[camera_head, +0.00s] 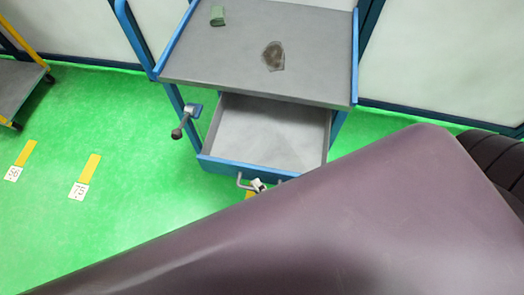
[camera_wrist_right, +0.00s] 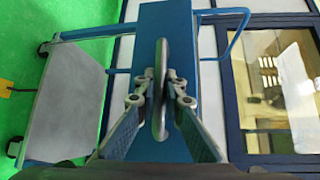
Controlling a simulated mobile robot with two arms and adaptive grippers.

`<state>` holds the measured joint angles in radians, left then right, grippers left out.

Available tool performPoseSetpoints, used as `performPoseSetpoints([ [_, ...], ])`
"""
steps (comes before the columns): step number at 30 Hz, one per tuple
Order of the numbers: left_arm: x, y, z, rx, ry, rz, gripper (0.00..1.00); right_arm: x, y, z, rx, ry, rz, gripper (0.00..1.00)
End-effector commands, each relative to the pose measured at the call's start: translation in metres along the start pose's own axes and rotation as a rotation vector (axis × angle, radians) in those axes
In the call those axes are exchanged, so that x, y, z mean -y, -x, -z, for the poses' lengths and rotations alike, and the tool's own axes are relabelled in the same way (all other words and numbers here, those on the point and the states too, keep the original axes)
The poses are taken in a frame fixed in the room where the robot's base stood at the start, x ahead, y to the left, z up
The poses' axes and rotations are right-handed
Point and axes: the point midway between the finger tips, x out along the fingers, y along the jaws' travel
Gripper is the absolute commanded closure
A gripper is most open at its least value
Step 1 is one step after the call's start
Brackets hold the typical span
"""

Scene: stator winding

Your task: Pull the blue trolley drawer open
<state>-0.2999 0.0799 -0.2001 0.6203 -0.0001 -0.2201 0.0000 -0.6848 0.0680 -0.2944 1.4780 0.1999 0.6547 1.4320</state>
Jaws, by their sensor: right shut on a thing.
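The blue trolley's drawer (camera_head: 268,130) is pulled out from under the grey top (camera_head: 215,62), and its empty grey inside shows. Its blue front (camera_head: 222,165) carries a grey bar handle (camera_head: 240,182). My right gripper (camera_head: 259,186) is at this handle, mostly hidden behind a large purple shape. In the right wrist view the two fingers of my right gripper (camera_wrist_right: 159,99) are shut around the handle bar (camera_wrist_right: 161,60), against the blue drawer front (camera_wrist_right: 187,28). My left gripper is not in view.
A green piece (camera_head: 217,16) and a brownish translucent piece (camera_head: 273,56) lie on the trolley top. A yellow-framed cart (camera_head: 18,85) stands far left.

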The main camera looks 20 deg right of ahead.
Motion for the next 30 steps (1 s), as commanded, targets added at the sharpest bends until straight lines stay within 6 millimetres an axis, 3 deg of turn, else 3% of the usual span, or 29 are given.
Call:
performPoseSetpoints([
  [14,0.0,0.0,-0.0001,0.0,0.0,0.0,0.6,-0.0024,0.0057,-0.0051,0.001,0.0,-0.002,1.0],
  [15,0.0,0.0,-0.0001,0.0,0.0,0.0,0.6,-0.0024,0.0056,-0.005,0.001,0.0,-0.002,0.87],
  [19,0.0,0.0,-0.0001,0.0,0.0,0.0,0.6,-0.0021,0.0054,-0.0049,0.001,0.0,-0.002,0.73],
  [30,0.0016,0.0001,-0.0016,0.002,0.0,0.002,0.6,-0.0024,0.0116,-0.0049,0.001,0.0,-0.003,0.73],
])
